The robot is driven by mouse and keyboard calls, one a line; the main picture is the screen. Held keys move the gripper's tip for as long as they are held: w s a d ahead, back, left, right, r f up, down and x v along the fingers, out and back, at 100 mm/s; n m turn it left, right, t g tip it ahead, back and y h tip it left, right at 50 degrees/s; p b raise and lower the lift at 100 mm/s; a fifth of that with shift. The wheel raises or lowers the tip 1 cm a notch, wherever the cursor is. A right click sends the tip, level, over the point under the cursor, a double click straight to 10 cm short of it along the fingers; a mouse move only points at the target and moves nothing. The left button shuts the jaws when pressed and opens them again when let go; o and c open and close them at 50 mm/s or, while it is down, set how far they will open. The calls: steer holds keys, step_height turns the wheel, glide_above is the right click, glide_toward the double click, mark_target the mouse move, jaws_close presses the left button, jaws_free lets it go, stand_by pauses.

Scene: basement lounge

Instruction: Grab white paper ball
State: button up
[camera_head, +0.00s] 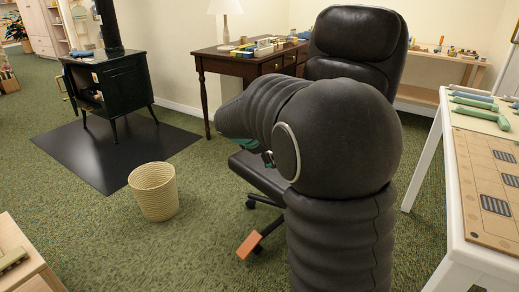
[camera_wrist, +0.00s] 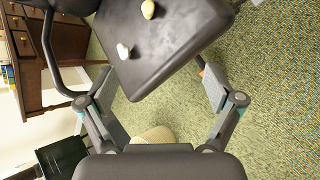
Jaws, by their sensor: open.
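In the wrist view, a small white lump (camera_wrist: 123,51), which looks like the white paper ball, lies on the dark seat of the office chair (camera_wrist: 150,60). A cream-yellow lump (camera_wrist: 148,9) lies farther up on the same seat. My gripper (camera_wrist: 155,78) is open and empty, its fingers spread wide with the seat's near corner in view between them. The white lump is beyond the fingers, toward the left one, and is not touched. In the head view my arm hides the gripper and most of the seat, so neither lump shows.
The black chair's backrest (camera_head: 358,45) rises behind my arm. A wicker basket (camera_head: 153,192) stands on the green carpet at left, with an orange block (camera_head: 248,245) near the chair base. A brown desk (camera_head: 235,62), black stove (camera_head: 110,82) and white table (camera_head: 455,215) surround the chair.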

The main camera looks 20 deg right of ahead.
steer(key=w+f+n+t+h, duration=0.1)
steer(key=w+f+n, duration=0.3)
steer(key=w, duration=0.3)
steer(key=w+d+f+n+t+h, duration=0.1)
steer(key=w+f+n, duration=0.3)
steer(key=w+f, duration=0.2)
steer(key=w+d+f+n+t, duration=0.1)
steer(key=w+f+n, duration=0.2)
steer(key=w+f, duration=0.3)
steer(key=shift+w+d+n+h, duration=0.15)
steer(key=shift+w+n+h, duration=0.25)
steer(key=shift+w, duration=1)
steer(key=shift+w+d+f, duration=0.1)
steer(key=shift+w+f, duration=0.1)
steer(key=x, duration=0.8)
steer(key=shift+w+d, duration=0.15)
steer(key=shift+d, duration=0.05)
steer(key=shift+d+r+p+x, duration=0.1)
steer(key=shift+r+p+x, duration=0.1)
steer(key=shift+x, duration=1.05)
steer(key=shift+d+r+p+x, duration=0.1)
steer(key=shift+r+p+x, duration=0.1)
steer(key=shift+x, duration=1.05)
steer(key=c, duration=0.8)
